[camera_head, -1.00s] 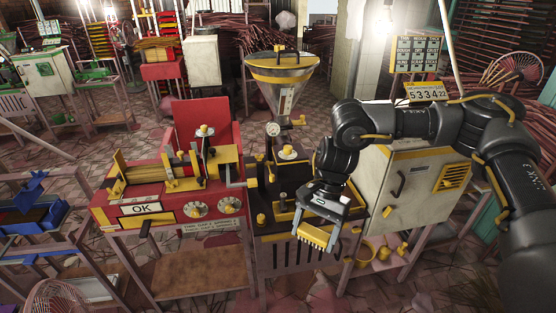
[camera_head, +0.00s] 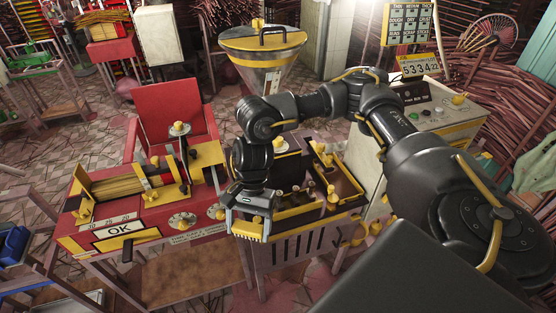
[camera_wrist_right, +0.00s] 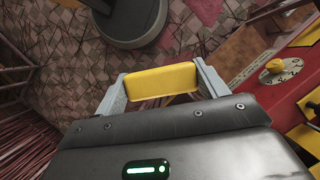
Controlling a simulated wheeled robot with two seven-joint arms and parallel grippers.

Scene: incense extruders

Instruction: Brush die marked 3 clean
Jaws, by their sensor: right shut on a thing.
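My right gripper (camera_head: 248,228) points down at the front left edge of the dark bench, next to the red machine. It is shut on a yellow brush (camera_head: 247,229), whose comb-like lower edge faces down. In the right wrist view the brush's yellow back (camera_wrist_right: 162,82) sits between the two grey fingers. Small yellow-topped parts stand in the yellow-edged tray (camera_head: 345,205) on the dark bench. They are too small for me to read a 3 on any, so I cannot tell which is the die. My left gripper is not in view.
A steel hopper (camera_head: 262,75) with a yellow rim rises behind the bench. A pale cabinet (camera_head: 430,140) with a numeral display stands right. The tiled floor in front is mostly open.

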